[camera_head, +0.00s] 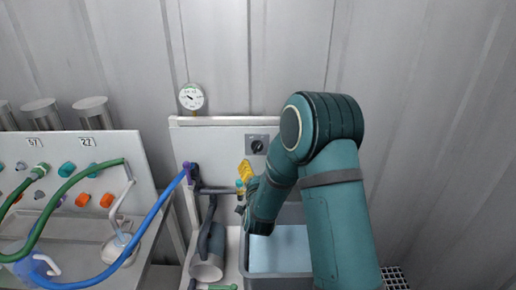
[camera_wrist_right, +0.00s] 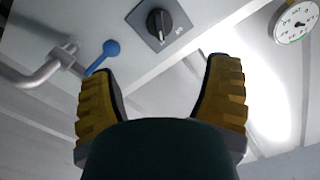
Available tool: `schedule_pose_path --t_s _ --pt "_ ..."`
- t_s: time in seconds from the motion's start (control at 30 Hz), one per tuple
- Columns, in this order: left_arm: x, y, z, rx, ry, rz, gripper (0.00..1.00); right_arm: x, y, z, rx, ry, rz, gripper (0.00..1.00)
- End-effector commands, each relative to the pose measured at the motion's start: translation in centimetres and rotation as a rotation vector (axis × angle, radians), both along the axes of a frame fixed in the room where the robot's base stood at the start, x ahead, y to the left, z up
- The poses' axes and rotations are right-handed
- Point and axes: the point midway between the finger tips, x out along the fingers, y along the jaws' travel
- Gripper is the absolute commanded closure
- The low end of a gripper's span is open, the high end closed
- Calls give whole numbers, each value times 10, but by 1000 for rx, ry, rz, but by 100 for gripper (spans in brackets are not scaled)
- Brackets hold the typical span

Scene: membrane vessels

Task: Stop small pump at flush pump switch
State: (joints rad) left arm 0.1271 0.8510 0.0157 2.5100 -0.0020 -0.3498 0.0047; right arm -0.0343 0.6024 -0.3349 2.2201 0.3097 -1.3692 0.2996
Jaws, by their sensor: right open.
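The flush pump switch, a black rotary knob on a grey square plate, is on the light panel in the head view (camera_head: 257,146). It also shows at the top middle of the right wrist view (camera_wrist_right: 158,22). My right gripper (camera_head: 246,170), with yellow finger pads, is below and left of the switch in the head view. In the wrist view my right gripper (camera_wrist_right: 160,85) has its two yellow fingers spread apart with nothing between them. The switch lies beyond the fingertips, apart from them. The small pump cannot be made out for certain. My left gripper is not in view.
A round gauge (camera_head: 191,96) stands on the panel's top edge. A blue-handled valve (camera_wrist_right: 103,56) on a pipe is near the left finger. A grey basin (camera_head: 280,275) is below my right arm. Blue hose (camera_head: 133,247) and green hoses cross the left bench.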

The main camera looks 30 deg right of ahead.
Motion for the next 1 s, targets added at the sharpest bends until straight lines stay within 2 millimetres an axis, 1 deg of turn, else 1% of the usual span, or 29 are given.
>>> schedule_pose_path --t_s 0.17,0.5,0.7,0.83,1.0 --pt "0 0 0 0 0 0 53 17 -11 0 -1 -2 -2 22" --pt "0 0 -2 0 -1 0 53 73 -45 -1 -1 0 -1 22" --pt "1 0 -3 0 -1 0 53 99 -61 -1 -1 1 -1 22" --pt "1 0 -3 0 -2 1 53 109 -67 -1 1 1 0 22" --pt "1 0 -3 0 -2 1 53 115 -71 -1 1 1 1 22"
